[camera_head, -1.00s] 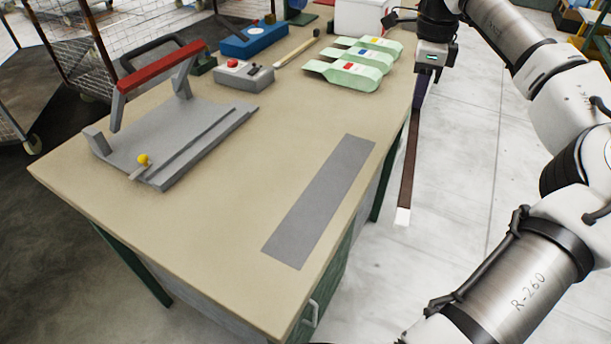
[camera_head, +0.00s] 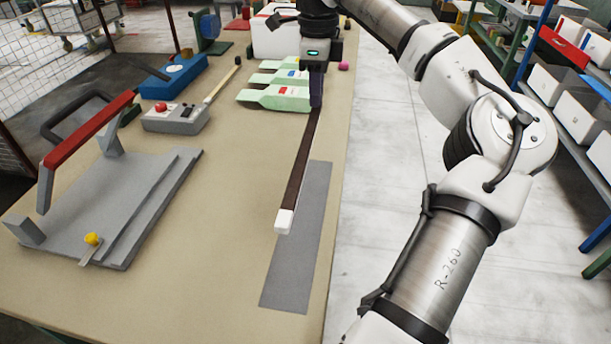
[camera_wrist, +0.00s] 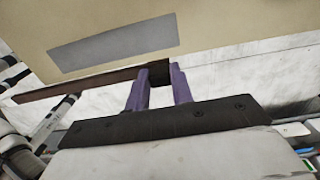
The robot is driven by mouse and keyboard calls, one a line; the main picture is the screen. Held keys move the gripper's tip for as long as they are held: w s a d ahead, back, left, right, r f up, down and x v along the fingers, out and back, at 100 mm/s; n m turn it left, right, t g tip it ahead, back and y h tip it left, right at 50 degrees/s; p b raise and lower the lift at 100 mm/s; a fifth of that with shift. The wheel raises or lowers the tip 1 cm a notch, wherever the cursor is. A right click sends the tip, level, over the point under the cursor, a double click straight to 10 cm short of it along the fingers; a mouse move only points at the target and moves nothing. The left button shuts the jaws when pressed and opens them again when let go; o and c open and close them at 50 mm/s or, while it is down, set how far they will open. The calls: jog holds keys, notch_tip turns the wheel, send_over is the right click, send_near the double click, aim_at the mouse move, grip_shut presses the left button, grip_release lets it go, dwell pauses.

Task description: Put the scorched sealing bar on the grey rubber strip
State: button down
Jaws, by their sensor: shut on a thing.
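The scorched sealing bar (camera_head: 302,165) is long and dark brown with a white end piece. My gripper (camera_head: 316,98) is shut on its far end, and the white end points toward the near side. The grey rubber strip (camera_head: 301,250) lies flat on the bench. In the head view the bar overlaps the strip's left side, seemingly held above it. In the wrist view the bar (camera_wrist: 85,83) runs along the bench edge between my purple fingers (camera_wrist: 158,90), apart from the strip (camera_wrist: 115,43) in the picture. The height of the bar is hard to tell.
A grey press (camera_head: 110,210) with a red handle stands at left on the bench (camera_head: 215,270). A grey control box (camera_head: 176,118), a blue block (camera_head: 172,77) and green pouches (camera_head: 275,97) lie farther back. Shelves with bins (camera_head: 590,110) stand at right. Bench left of the strip is clear.

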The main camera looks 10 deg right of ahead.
notch_tip(320, 180, down, 16)
jog(key=shift+f+p, duration=0.25)
jog(key=shift+p, duration=0.85)
jog(key=shift+f, duration=0.1)
jog(key=c, duration=1.2)
grip_release()
notch_tip(320, 180, up, 12)
jog(key=shift+r+b, duration=0.15)
jog(key=shift+b, duration=0.75)
